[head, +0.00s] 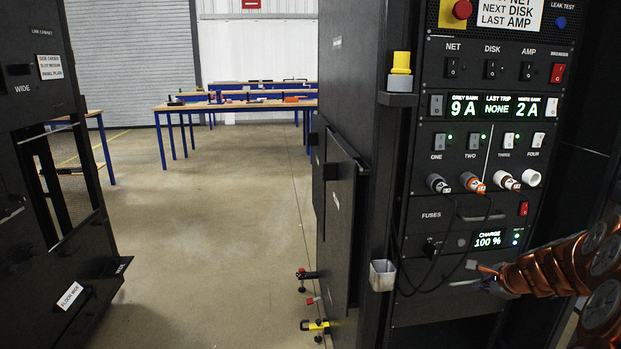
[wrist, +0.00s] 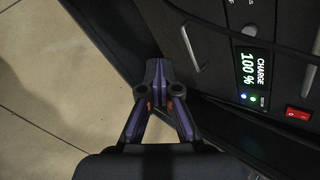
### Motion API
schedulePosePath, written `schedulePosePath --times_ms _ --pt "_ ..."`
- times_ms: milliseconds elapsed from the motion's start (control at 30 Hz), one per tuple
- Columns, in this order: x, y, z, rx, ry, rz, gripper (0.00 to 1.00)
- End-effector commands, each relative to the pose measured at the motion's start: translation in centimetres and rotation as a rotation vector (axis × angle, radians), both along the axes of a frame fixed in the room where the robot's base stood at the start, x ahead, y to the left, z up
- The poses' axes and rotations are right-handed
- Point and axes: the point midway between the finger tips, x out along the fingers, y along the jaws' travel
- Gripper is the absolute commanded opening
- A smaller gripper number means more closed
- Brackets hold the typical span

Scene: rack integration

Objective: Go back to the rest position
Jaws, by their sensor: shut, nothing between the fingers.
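My gripper (head: 480,283) is at the lower right in the head view, in front of the lower part of the black rack panel (head: 458,302). My orange-brown arm reaches in from the right edge. In the wrist view my gripper (wrist: 158,68) has its fingertips together with nothing between them. The fingers point toward the panel's lower edge, beside the charge display (wrist: 252,68), which reads 100 %. The same display (head: 488,240) shows in the head view just above my gripper. I cannot tell whether the fingertips touch the panel.
Plugs and cables (head: 437,184) hang on the panel above my gripper. A grey cup (head: 382,275) and a yellow-capped holder (head: 400,63) sit on the rack's left edge. Another black rack (head: 40,150) stands at left. Open floor (head: 215,220) lies between, with blue-legged tables (head: 235,106) behind.

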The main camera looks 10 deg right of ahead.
Motion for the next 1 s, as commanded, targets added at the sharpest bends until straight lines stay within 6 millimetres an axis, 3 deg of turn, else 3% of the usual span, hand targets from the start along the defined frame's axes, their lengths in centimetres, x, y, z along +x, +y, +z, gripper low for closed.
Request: schedulePosePath --times_ms 167,267,400,467,600,700,833,1000 --pt "0.1 6.0 1.0 -0.041 0.033 0.176 0.0" --pt "-0.7 11.1 1.5 -0.071 0.065 0.325 0.0" --pt "-3.3 19.1 2.2 -0.135 0.123 0.59 0.0" --pt "-5.0 22.1 2.2 -0.162 0.153 0.7 0.0" --pt "-9.6 28.1 2.3 -0.226 0.218 0.951 0.0" --pt "-13.6 31.4 2.1 -0.272 0.27 1.126 0.0" --pt "-19.1 34.5 1.9 -0.327 0.34 1.343 0.0" --pt "-26.5 36.3 1.6 -0.397 0.441 1.605 0.0"
